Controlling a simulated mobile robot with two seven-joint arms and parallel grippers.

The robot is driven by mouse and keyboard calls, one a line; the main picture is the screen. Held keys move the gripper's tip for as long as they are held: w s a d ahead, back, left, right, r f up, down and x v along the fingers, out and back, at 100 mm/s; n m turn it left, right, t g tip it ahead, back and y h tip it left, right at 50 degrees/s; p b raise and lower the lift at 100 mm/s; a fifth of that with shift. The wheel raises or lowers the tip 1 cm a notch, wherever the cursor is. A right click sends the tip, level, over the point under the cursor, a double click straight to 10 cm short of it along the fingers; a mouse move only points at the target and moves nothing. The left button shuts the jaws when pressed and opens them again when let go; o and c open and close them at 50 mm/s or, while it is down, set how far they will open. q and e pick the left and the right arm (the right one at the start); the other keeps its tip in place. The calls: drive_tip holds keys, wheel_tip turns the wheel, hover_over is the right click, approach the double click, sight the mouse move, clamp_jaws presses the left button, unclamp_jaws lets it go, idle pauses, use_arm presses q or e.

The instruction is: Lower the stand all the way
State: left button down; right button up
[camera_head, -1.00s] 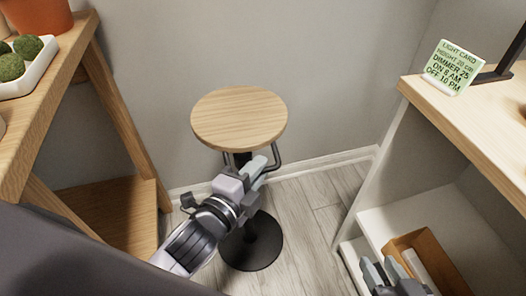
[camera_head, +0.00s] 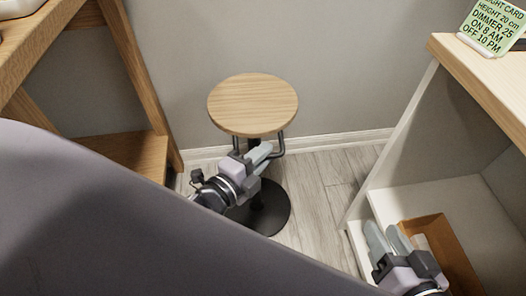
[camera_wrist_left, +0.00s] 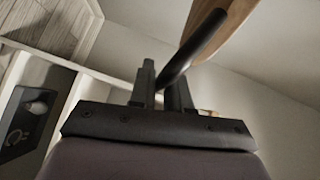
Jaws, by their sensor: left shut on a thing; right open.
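The stand has a round light-wood top (camera_head: 253,98), a dark column and a round black base (camera_head: 276,215) on the floor. It stands upright near the wall. Dark bent bars hang under the top. My left gripper (camera_head: 258,158) is just below the top and shut on one of these bars. In the left wrist view a dark bar (camera_wrist_left: 196,46) passes between the fingers of my left gripper (camera_wrist_left: 163,85), with the wooden top's edge above. The gripper hides part of the column. My right gripper (camera_head: 387,238) is open and empty, at the lower right.
A wooden shelf unit (camera_head: 140,80) stands at the left. A white shelf unit with a wooden top (camera_head: 480,75) stands at the right, bearing a green light card (camera_head: 492,25). A brown box (camera_head: 445,250) lies in its lower part, by my right gripper.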

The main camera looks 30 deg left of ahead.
use_arm(q)
drive_tip(key=c, duration=1.2)
unclamp_jaws()
drive_tip(key=shift+r, duration=0.1)
drive_tip(key=shift+s, duration=0.1)
drive_tip(key=p+v, duration=0.1)
drive_tip(key=v, duration=0.6)
drive_tip(key=shift+p, duration=0.3)
use_arm(e)
drive_tip(key=shift+s+d+h, duration=0.15)
drive_tip(key=shift+d+h, duration=0.35)
drive_tip(key=shift+d, duration=0.2)
drive_tip(key=shift+s+r, duration=0.1)
drive_tip(key=shift+r, duration=0.05)
